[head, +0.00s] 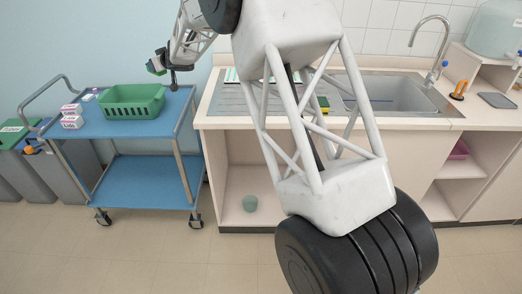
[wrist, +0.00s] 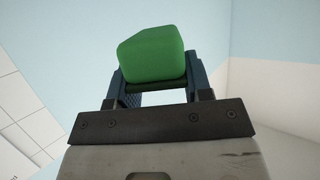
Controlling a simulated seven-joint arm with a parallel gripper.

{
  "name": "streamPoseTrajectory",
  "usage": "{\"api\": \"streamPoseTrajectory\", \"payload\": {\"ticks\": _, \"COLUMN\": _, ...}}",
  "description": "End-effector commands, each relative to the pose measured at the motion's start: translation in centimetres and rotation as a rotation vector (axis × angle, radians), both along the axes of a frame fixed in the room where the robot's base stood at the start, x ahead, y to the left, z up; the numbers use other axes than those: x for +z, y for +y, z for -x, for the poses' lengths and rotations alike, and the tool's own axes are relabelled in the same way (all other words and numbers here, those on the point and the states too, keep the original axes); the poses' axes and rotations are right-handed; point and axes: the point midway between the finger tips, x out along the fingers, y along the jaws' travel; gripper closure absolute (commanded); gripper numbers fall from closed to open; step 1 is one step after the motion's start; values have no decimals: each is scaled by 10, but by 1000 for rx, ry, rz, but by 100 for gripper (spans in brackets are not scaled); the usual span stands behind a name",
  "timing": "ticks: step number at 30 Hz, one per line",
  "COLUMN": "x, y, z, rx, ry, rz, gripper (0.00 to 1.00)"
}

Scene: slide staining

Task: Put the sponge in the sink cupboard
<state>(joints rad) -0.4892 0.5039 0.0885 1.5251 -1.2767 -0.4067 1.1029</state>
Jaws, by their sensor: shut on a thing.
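My gripper (head: 160,66) is shut on a green block with rounded edges, which looks like the sponge (wrist: 152,54). It holds the block in the air at the upper left, above and behind the blue trolley. In the wrist view, the block sits between the two fingers (wrist: 157,88). The sink cupboard (head: 233,180) is under the counter. Its left part is open at the front, and my arm hides much of its middle.
The blue trolley (head: 133,169) carries a green basket (head: 132,115) and small boxes (head: 72,122). A yellow-green item (head: 323,103) lies by the sink (head: 385,97). Bins stand far left. Floor before the trolley is clear.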

Motion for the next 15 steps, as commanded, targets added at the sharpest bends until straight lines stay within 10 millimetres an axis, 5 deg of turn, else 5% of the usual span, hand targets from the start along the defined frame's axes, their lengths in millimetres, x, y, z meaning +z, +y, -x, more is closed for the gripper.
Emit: {"api": "streamPoseTrajectory", "payload": {"ticks": 15, "x": -188, "y": 21, "z": 71, "rx": 41, "ry": 4, "rz": 10, "gripper": 76}}
